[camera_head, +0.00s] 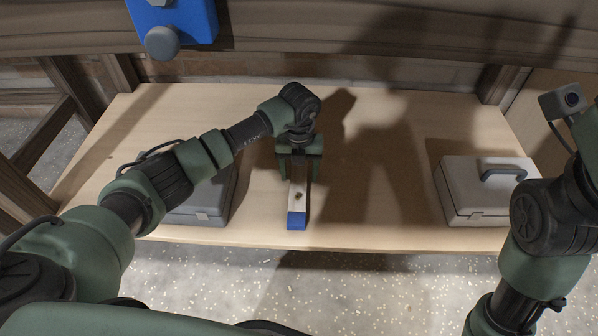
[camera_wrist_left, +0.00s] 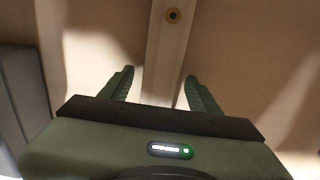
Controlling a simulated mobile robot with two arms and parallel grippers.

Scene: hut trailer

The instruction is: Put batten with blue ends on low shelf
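The batten (camera_head: 298,196) is a pale narrow bar lying on the low shelf (camera_head: 390,225), pointing toward the shelf's front edge. Its near blue end (camera_head: 297,221) shows close to that edge. Its far end is hidden under my left gripper (camera_head: 298,172). The gripper points down over the batten and is open. In the left wrist view the batten (camera_wrist_left: 168,50) passes between the two spread fingers of the gripper (camera_wrist_left: 159,74), with gaps on both sides. A dark round mark shows on it. My right arm is at the right edge; its gripper is out of view.
A grey case (camera_head: 208,200) stands on the shelf left of the batten, partly behind my left arm. A light grey case with a handle (camera_head: 472,190) stands at the right. A blue thing with a grey knob (camera_head: 185,22) is above, at the upper board (camera_head: 330,30).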

